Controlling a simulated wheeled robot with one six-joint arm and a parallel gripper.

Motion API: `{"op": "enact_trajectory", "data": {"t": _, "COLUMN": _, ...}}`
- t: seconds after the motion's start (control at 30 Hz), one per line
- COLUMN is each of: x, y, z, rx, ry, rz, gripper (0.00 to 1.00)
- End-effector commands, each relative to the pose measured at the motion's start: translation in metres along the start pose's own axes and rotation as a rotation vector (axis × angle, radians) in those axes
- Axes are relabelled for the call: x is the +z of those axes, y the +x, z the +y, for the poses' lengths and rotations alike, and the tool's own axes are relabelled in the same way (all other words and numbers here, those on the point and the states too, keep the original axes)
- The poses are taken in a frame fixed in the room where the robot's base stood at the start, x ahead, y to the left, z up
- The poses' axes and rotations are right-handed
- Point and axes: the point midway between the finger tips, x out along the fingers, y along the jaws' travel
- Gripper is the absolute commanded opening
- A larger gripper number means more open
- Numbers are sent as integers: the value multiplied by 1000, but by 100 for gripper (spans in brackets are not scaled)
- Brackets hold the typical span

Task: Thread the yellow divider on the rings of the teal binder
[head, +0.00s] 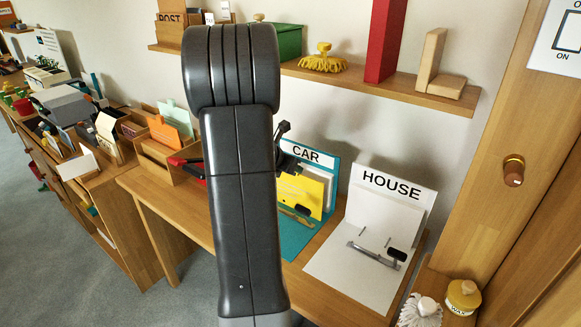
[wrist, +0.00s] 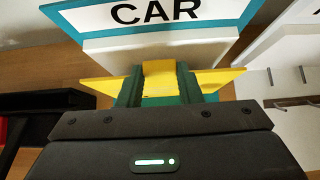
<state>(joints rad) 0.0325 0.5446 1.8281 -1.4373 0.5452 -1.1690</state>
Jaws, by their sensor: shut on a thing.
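The yellow divider (head: 301,193) is over the teal binder (head: 290,240), in front of its upright CAR panel (head: 330,172). In the wrist view my gripper (wrist: 160,88) is shut on the yellow divider (wrist: 218,76), with a green finger on each side of its middle. The CAR panel (wrist: 165,14) stands just beyond. A metal bar (head: 296,216) of the teal binder shows below the divider in the head view. My arm covers part of the binder and most of my gripper there. I cannot tell whether the divider touches the rings.
A white HOUSE binder (head: 340,275) with upright prongs lies open to the right. A wooden organiser (head: 160,160) with orange and green cards stands left. A shelf (head: 400,84) with a red block (head: 384,40) hangs above. A yellow jar (head: 463,297) is at lower right.

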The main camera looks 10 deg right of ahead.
Motion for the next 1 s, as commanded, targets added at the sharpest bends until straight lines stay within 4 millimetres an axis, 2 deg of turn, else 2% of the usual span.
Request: {"op": "enact_trajectory", "data": {"t": 1.0, "x": 8, "y": 8, "z": 0, "rx": 0, "ry": 1, "rz": 0, "gripper": 0}}
